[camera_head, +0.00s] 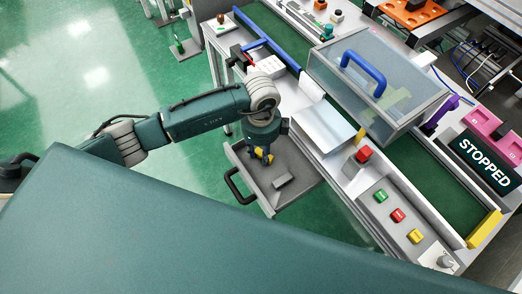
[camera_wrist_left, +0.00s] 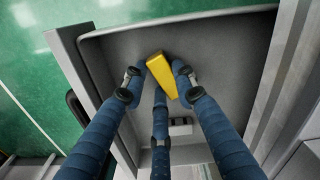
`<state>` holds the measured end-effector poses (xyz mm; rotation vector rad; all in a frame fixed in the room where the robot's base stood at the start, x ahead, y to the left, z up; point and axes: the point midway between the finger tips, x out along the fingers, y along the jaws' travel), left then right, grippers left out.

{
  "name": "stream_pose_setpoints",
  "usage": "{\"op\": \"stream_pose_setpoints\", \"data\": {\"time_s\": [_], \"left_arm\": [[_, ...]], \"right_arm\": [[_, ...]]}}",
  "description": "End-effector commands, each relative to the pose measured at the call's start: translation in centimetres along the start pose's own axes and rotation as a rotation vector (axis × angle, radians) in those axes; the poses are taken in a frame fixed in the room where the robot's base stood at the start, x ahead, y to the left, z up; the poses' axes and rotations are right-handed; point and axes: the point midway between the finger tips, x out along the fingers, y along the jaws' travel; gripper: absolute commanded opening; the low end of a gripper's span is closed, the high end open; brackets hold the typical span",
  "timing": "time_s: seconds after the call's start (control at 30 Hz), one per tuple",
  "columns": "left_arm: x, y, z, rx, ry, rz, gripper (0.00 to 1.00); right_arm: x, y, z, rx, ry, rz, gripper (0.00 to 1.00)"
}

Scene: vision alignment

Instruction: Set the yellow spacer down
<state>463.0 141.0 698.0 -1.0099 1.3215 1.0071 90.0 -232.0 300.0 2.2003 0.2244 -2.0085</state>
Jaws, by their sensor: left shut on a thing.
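The yellow spacer (camera_wrist_left: 162,74) is between the blue fingers of my left gripper (camera_wrist_left: 158,80) in the left wrist view. In the head view the left gripper (camera_head: 262,155) points down over an open grey drawer (camera_head: 292,206), with bits of the yellow spacer (camera_head: 269,157) showing at its fingertips. The gripper is shut on the spacer. The spacer is over the drawer's inside; whether it touches the floor of the drawer cannot be told. My right gripper is not in view.
A small grey block (camera_head: 284,181) lies in the drawer near the gripper. The drawer's black handle (camera_head: 238,186) faces left. A clear-sided cover with a blue handle (camera_head: 364,70) stands over the conveyor. Buttons (camera_head: 398,215) and a STOPPED sign (camera_head: 484,163) are on the right.

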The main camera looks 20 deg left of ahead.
Motion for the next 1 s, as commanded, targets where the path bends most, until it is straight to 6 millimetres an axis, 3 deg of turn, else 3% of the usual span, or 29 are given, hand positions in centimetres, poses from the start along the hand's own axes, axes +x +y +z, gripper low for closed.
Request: {"op": "stream_pose_setpoints", "data": {"time_s": [0.27,0.3,0.37,0.77,1.0], "left_arm": [[0.4,0.0,0.0,0.001,0.001,0.000,0.10],[0.3,0.0,0.0,0.001,0.001,-0.001,0.34],[0.2,0.0,0.0,0.001,0.001,-0.001,0.45],[-0.5,-0.1,0.0,0.001,0.001,-0.003,0.46],[-4.9,-0.2,-0.1,0.003,0.002,-0.007,0.46]], "right_arm": [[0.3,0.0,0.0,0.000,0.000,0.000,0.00],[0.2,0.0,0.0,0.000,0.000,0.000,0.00],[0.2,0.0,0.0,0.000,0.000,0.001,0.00],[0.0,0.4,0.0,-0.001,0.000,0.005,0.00],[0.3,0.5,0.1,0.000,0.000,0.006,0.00]]}}
